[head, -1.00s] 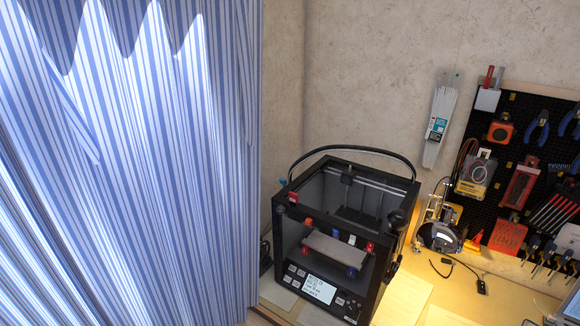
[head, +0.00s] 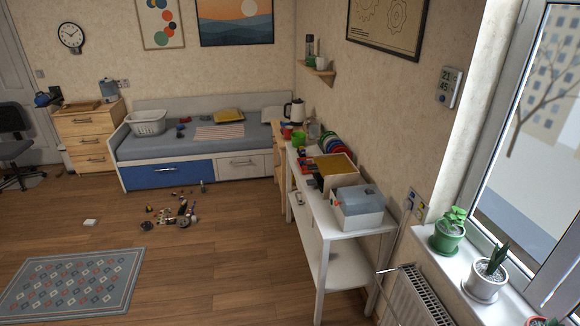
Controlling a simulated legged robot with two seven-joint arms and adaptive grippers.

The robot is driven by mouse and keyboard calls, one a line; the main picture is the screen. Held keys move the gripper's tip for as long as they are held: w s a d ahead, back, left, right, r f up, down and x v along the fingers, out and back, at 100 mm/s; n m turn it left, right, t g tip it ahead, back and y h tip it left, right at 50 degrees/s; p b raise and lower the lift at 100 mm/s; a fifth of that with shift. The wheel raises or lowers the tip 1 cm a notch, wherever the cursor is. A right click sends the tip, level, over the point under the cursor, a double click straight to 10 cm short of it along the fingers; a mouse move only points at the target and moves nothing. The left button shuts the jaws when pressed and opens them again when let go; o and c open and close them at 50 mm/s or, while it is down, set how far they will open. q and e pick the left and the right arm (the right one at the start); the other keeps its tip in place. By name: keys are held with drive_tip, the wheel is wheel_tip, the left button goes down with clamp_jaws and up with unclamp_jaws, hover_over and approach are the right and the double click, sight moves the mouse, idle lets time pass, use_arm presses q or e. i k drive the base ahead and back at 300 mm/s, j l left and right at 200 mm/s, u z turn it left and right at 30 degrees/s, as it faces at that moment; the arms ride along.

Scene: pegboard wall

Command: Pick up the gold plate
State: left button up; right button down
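No gold plate can be made out for certain at this distance. A flat gold-coloured square piece (head: 335,164) lies on the narrow white table, behind a grey-white box (head: 358,206). Several coloured round rims, perhaps plates (head: 329,145), stand close together further back on the same table. A yellow item (head: 228,115) lies on the daybed, too small to identify. Neither of my grippers is in view.
The white table (head: 330,224) runs along the right wall, near a radiator (head: 418,300) and a sill with potted plants (head: 448,235). Small loose parts (head: 180,213) lie on the wooden floor. A patterned rug (head: 72,283) lies at left; much floor between is clear.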

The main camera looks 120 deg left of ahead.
sight(335, 165)
drive_tip(key=u, duration=3.55)
drive_tip(key=z, duration=4.6)
drive_tip(key=u, duration=4.5)
